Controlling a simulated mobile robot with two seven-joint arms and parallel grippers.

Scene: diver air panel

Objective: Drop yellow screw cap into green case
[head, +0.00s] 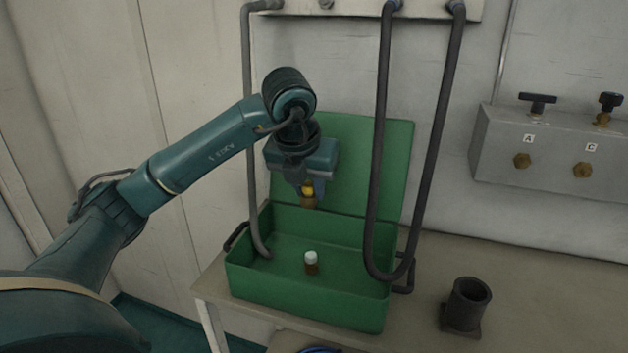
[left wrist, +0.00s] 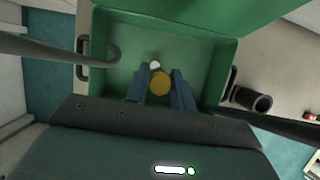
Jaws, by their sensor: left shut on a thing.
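The yellow screw cap (head: 308,188) tops a small brown body and is held in my left gripper (head: 306,186). The gripper is shut on it and points down, above the open green case (head: 300,305). In the left wrist view the yellow cap (left wrist: 159,84) sits between the two fingers of my left gripper (left wrist: 160,88), with the case (left wrist: 190,20) behind it. Inside the case stands a white-topped brown piece (head: 311,262), upright on the floor; its white top (left wrist: 155,65) shows just beyond the yellow cap. My right gripper is not in view.
Dark hoses (head: 376,150) hang from the wall panel, one in front of the case's right side. A grey hose (head: 248,130) dips into its left side. A dark cup-like holder (head: 466,303) stands on the bench to the right. A valve box (head: 550,150) is on the wall.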

